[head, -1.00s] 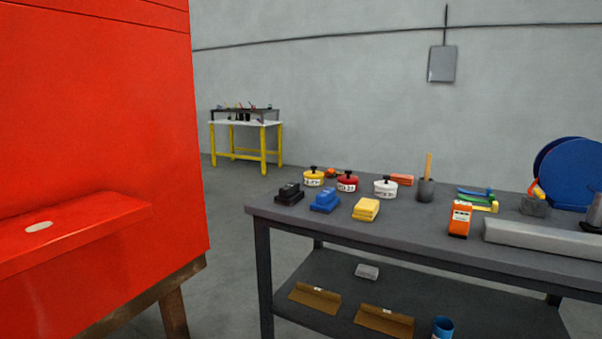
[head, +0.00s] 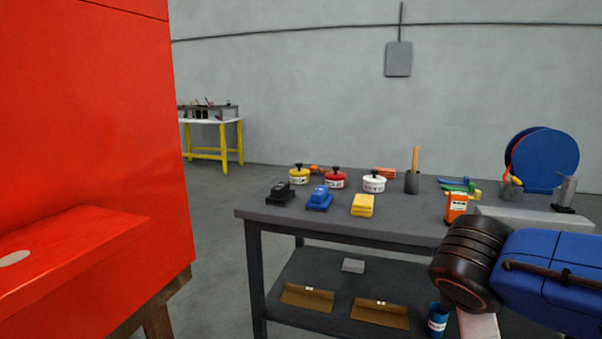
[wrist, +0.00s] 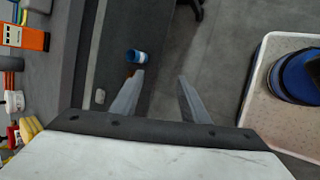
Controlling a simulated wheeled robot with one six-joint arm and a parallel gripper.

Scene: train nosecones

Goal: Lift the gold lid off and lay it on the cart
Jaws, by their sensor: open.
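A small yellow-gold pot (head: 299,174) with a black knob stands on the grey bench (head: 290,218) in the head view. It is the only gold-looking lidded thing I see, and its lid looks seated. In the wrist view my gripper (wrist: 160,76) is open and empty, its two fingers apart above the floor and lower shelf, away from the pots. In the head view my arm reaches in at the right. A pale tray top with a dark rim (wrist: 285,125) shows at the right of the wrist view; I cannot tell whether it is the cart. A blue round thing (wrist: 296,78) sits on it.
A red pot (head: 335,178) and a white pot (head: 374,183) stand right of the yellow one. A large red body (head: 85,130) fills the left.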

